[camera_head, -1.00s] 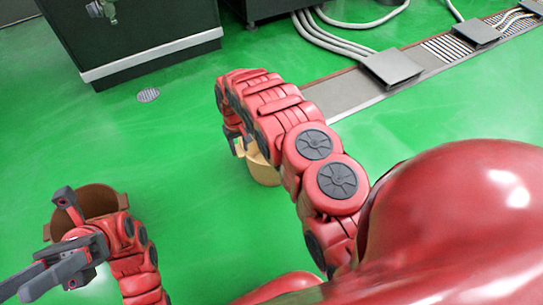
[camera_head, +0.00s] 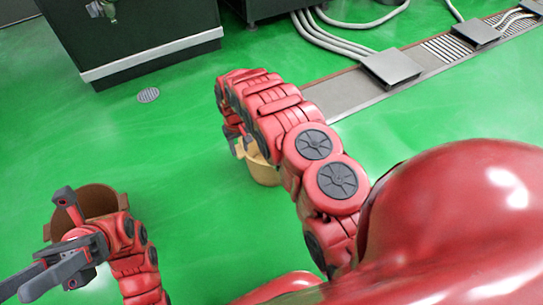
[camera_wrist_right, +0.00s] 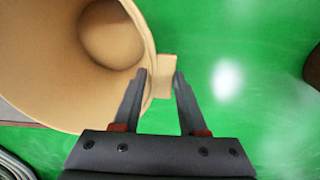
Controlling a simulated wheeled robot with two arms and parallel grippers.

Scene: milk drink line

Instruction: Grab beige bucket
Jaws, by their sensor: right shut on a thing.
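The beige bucket (camera_head: 265,173) stands on the green floor, mostly hidden behind my right arm in the head view. In the right wrist view the bucket (camera_wrist_right: 60,75) fills the upper left, with its open mouth and a small tab on its rim (camera_wrist_right: 165,82) visible. My right gripper (camera_wrist_right: 159,75) is shut on this rim tab, one finger on each side of it. In the head view this gripper (camera_head: 238,145) is partly hidden by its own arm. My left gripper (camera_head: 48,235) is open at the lower left, in front of a brown bucket.
The brown bucket (camera_head: 92,200) stands on the floor at the left, partly covered by my left gripper. A dark green machine (camera_head: 130,35) is at the upper left. Pipes (camera_head: 330,40) and a grey floor cover (camera_head: 392,67) lie at the upper right. Open green floor lies between the buckets.

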